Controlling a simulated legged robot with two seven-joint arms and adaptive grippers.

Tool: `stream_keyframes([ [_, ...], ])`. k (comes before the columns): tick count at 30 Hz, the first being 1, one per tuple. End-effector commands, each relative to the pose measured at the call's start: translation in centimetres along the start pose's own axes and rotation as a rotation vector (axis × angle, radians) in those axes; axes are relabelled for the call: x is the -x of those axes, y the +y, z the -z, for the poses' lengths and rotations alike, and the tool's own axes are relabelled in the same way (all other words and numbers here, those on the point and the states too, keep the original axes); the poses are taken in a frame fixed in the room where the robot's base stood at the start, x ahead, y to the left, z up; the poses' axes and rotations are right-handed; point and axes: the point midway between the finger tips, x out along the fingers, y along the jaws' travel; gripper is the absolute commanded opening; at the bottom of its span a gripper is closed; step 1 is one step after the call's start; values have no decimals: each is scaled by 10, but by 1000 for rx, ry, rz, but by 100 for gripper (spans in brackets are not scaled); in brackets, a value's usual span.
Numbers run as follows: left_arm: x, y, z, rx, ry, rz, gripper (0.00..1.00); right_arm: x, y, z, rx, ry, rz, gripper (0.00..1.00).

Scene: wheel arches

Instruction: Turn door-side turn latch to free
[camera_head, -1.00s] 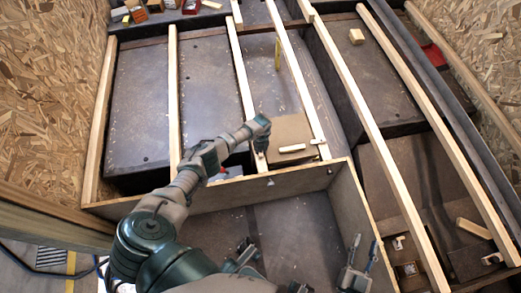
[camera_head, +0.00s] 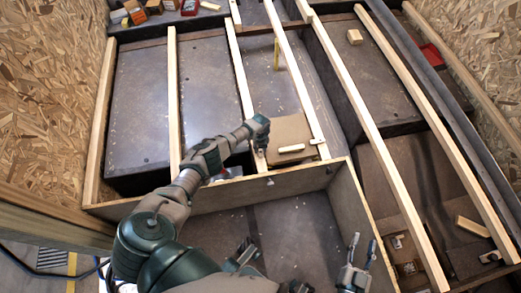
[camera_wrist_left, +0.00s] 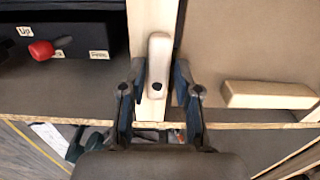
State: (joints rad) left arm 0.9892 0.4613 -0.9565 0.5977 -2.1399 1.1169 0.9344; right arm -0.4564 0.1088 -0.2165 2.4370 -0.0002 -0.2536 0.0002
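A pale wooden turn latch (camera_wrist_left: 159,62) with a dark pivot dot stands lengthwise on a wooden strip in the left wrist view. My left gripper (camera_wrist_left: 160,80) has its two fingers apart, one on each side of the latch; I cannot tell whether they touch it. In the head view my left gripper (camera_head: 260,150) is over the lower end of a wooden slat, largely hiding the latch. Another small turn latch (camera_head: 318,141) is to the right, beside the brown panel (camera_head: 290,130). My right gripper (camera_head: 361,252) is open and empty at the lower right.
A wooden handle block (camera_wrist_left: 268,95) is on the panel right of my left gripper. A dark box with a red knob (camera_wrist_left: 41,50) is to the left. A low board wall (camera_head: 240,190) runs in front. A loose wooden block (camera_head: 473,227) lies at right.

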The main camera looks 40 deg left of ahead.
Motion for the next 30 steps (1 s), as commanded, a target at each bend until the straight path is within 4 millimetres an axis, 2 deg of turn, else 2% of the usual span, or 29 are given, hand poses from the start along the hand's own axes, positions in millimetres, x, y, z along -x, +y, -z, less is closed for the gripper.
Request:
stream_keyframes([
  [10, -3, 1, 4, -4, 9, -5, 48, 1, 0, 1, 1, 4, 1, 40],
  [14, 3, 1, 3, -3, 8, -5, 48, 2, 0, 2, 1, 6, 1, 40],
  [20, 30, 2, 4, -7, 7, -5, 48, 2, 0, 1, 1, 5, 1, 40],
  [25, 70, 0, 1, -5, 6, -2, 48, 2, 0, 1, 1, 5, 0, 40],
  [30, 100, 0, 1, -4, 7, -3, 48, 2, 0, 1, 0, 4, 0, 40],
])
